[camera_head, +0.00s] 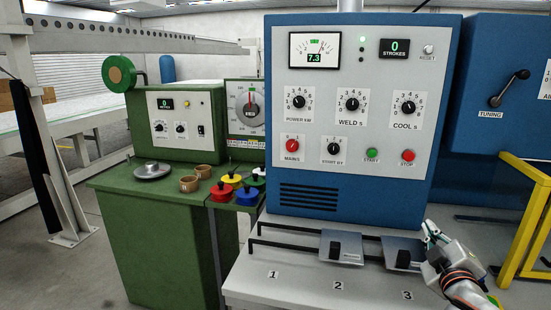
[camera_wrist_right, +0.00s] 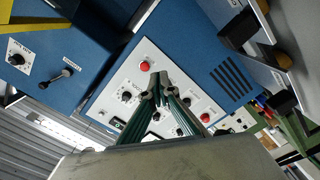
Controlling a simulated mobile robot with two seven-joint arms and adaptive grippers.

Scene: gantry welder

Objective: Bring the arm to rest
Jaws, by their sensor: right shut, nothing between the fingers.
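My right gripper (camera_head: 431,231) is at the lower right of the head view, in front of the blue welder cabinet and beside the slide marked 3 (camera_head: 403,252). Its fingers are shut and empty. In the right wrist view the gripper (camera_wrist_right: 160,80) points toward the white control panel (camera_wrist_right: 120,77), with its fingertips together near a red button (camera_wrist_right: 145,66). I cannot tell the exact gap between fingertips and panel. In the head view the panel (camera_head: 340,80) shows a meter at 7.3, several knobs, a green start button and a red stop button (camera_head: 408,156). My left gripper is out of view.
A grey shelf (camera_head: 257,284) with slides stands below the panel. A yellow rail (camera_head: 529,225) stands to the right of my right arm. A green bench (camera_head: 155,240) with a control box and several coloured-lidded pots is at left. Floor shows at far left.

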